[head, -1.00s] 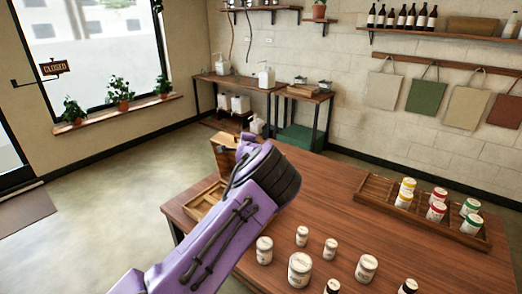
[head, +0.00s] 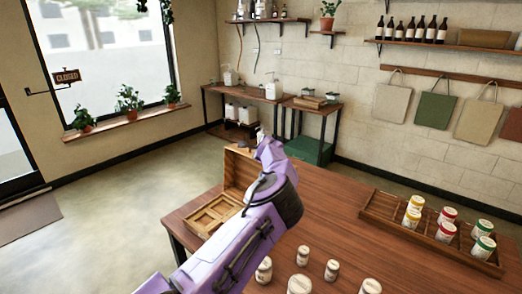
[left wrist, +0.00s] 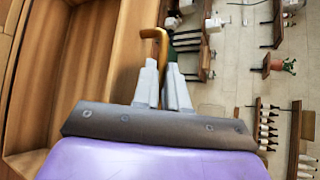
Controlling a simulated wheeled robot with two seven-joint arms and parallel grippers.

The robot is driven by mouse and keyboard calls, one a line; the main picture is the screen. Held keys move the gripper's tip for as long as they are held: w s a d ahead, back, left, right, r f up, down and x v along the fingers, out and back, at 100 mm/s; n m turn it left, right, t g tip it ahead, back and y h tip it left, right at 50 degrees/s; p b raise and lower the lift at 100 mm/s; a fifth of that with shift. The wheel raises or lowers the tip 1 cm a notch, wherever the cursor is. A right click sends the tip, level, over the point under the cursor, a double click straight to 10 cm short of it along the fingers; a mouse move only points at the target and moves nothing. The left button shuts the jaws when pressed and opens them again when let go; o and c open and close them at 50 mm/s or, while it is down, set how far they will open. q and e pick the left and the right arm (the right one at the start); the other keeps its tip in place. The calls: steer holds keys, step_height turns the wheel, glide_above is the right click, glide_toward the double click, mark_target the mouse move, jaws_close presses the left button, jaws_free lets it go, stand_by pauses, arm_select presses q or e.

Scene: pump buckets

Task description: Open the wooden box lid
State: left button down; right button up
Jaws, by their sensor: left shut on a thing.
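The wooden box (head: 213,214) sits at the far left corner of the table, with its divided inside showing. Its lid (head: 238,170) stands raised, roughly upright, along the box's far right side. My left gripper (head: 264,142) is at the lid's upper right edge, partly hidden by my purple arm. My right gripper is not in view.
Several white jars (head: 302,256) stand at the table's near edge. A wooden tray (head: 385,212) with colour-banded jars lies on the right. The middle of the table (head: 335,205) is clear. Side tables (head: 245,92) stand by the back wall.

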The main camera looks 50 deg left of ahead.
arm_select(q)
steer(key=shift+r, duration=0.1)
steer(key=c, duration=1.2)
jaws_free()
steer(key=shift+o, duration=0.2)
steer(key=shift+d, duration=0.1)
steer(key=shift+s+d+r, duration=0.1)
steer(key=shift+d, duration=0.05)
steer(key=b+v, duration=0.3)
steer(key=v, duration=0.7)
steer(key=shift+b, duration=0.3)
steer(key=shift+c, duration=0.3)
